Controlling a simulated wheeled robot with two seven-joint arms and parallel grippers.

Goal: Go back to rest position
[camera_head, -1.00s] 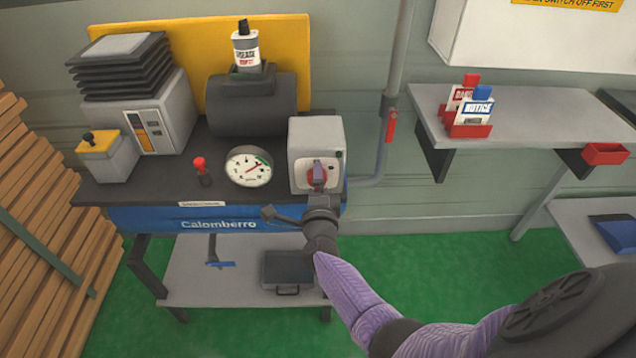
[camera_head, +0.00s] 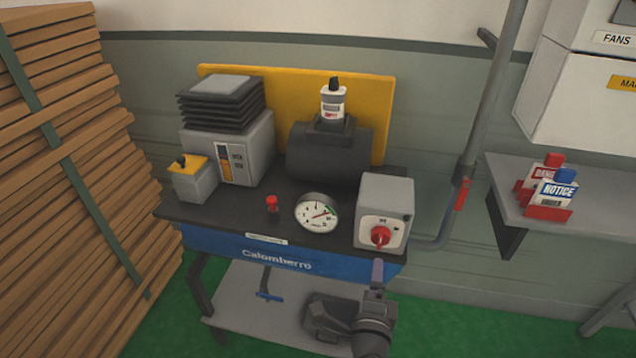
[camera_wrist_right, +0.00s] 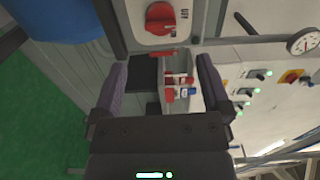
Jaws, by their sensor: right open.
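My right gripper (camera_head: 377,275) is in front of the blue machine bench, below the grey switch box (camera_head: 385,206) with its red rotary knob (camera_head: 380,236). In the right wrist view my right gripper (camera_wrist_right: 160,80) has its two purple fingers wide apart with nothing between them. The red knob (camera_wrist_right: 160,18) also shows there, beyond the fingers and apart from them. My left gripper is not in view.
The bench (camera_head: 225,238) carries a round gauge (camera_head: 317,213), a red button (camera_head: 272,203) and a dark cylinder (camera_head: 305,150). Stacked boards (camera_head: 60,200) stand at left. A shelf (camera_head: 500,183) with notice tags (camera_head: 553,195) is at right. Green floor lies below.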

